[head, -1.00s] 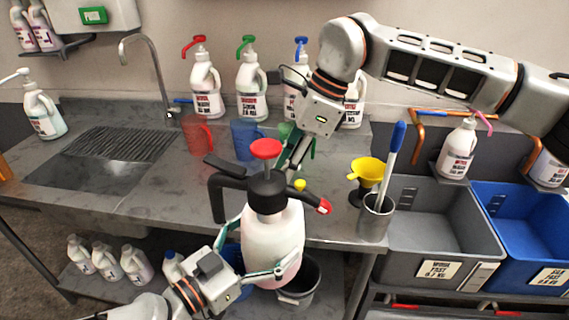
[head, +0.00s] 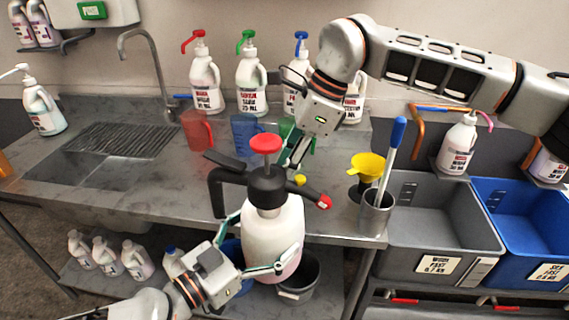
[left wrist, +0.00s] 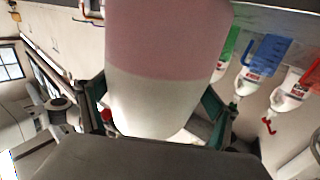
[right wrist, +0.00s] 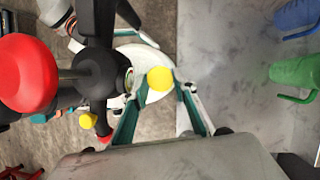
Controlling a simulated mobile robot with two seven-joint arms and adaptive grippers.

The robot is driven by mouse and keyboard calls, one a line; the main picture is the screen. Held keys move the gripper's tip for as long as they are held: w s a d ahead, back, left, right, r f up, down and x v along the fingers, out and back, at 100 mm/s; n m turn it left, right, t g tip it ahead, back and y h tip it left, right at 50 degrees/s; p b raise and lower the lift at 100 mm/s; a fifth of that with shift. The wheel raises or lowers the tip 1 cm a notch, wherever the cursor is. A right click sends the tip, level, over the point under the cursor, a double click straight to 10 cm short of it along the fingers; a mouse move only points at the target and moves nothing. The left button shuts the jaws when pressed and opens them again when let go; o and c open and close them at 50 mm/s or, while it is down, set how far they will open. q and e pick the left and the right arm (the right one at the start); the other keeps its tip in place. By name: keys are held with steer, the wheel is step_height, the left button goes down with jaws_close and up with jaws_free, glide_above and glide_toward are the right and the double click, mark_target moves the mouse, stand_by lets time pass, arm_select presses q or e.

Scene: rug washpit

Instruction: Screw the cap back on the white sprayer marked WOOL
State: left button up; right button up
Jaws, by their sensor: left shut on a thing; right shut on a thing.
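The white sprayer (head: 270,235) has a black pump head with a red knob (head: 265,144) and a red-tipped nozzle (head: 324,202). Its lower part looks pink, also in the left wrist view (left wrist: 150,100); I cannot read any marking. My left gripper (head: 258,270) is shut around its body, in front of the table edge. My right gripper (head: 297,166) is shut on a small yellow cap (right wrist: 160,78), which also shows in the head view (head: 300,180). In the right wrist view the cap is close beside the black pump head; I cannot tell whether they touch.
A yellow funnel (head: 368,166) and a grey holder (head: 376,212) with a blue-handled tool stand right of the sprayer. Red (head: 197,131) and blue (head: 244,134) jugs and several pump bottles are behind. Grey (head: 440,225) and blue (head: 525,230) bins are right.

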steer(key=m+t, duration=0.1)
steer(key=m, duration=0.3)
steer(key=shift+s+t, duration=0.2)
steer(key=shift+t, duration=0.2)
steer(key=shift+m+t, duration=0.4)
steer(key=shift+m, duration=0.9)
steer(key=o, duration=0.7)
steer(key=shift+w, duration=0.1)
steer(key=shift+c, duration=0.2)
steer(key=shift+s+a, duration=0.1)
steer(key=shift+s, duration=0.1)
steer(key=shift+r, duration=0.1)
